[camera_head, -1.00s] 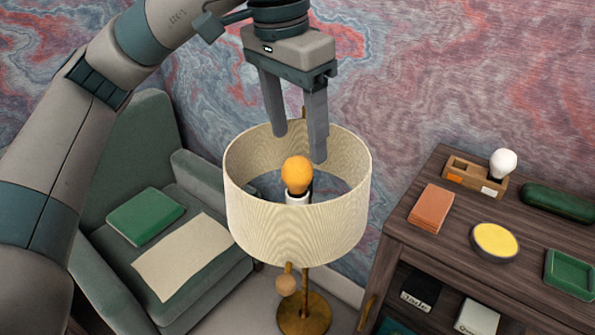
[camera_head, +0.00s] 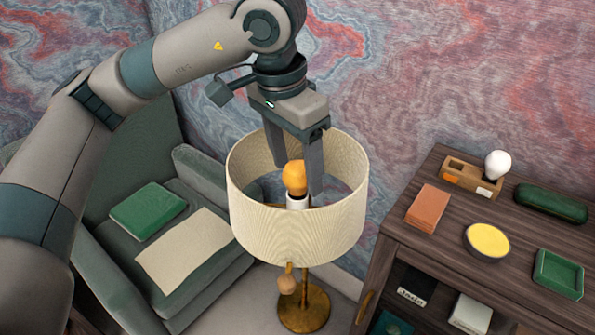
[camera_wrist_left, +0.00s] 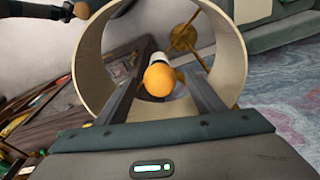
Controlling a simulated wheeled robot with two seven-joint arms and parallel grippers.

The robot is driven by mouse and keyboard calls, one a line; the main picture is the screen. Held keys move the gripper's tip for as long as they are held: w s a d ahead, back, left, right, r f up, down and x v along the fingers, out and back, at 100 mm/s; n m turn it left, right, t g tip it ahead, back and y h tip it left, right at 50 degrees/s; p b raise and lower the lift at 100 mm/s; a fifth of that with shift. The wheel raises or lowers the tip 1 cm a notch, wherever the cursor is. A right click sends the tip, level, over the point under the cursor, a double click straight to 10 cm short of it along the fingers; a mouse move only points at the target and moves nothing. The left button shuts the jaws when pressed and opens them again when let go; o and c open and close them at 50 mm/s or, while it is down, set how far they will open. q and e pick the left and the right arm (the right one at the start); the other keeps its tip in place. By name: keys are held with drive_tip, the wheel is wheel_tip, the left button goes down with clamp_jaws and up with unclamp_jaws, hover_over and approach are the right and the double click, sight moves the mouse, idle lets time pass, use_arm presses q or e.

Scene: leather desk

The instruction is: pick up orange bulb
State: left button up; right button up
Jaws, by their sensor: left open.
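The orange bulb (camera_head: 295,178) sits upright in a white socket (camera_head: 298,202) inside the cream lampshade (camera_head: 298,236) of a brass floor lamp (camera_head: 304,309). My left gripper (camera_head: 295,176) points down into the open top of the shade, with its fingers apart around the bulb's place. In the left wrist view the bulb (camera_wrist_left: 159,80) shows between the two open fingers (camera_wrist_left: 160,88), with the shade (camera_wrist_left: 230,62) around them. I cannot tell whether either finger touches the bulb. My right gripper is not in view.
A dark wooden cabinet (camera_head: 405,257) stands right of the lamp. On it are a white bulb (camera_head: 497,164) in a wooden holder, an orange block (camera_head: 427,208), a yellow-topped dish (camera_head: 487,240) and green items. A green armchair (camera_head: 110,285) stands at left.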

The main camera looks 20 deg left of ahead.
use_arm(q)
drive_tip(key=shift+w+f, duration=0.15)
drive_tip(key=shift+f, duration=0.95)
drive_tip(key=c, duration=1.1)
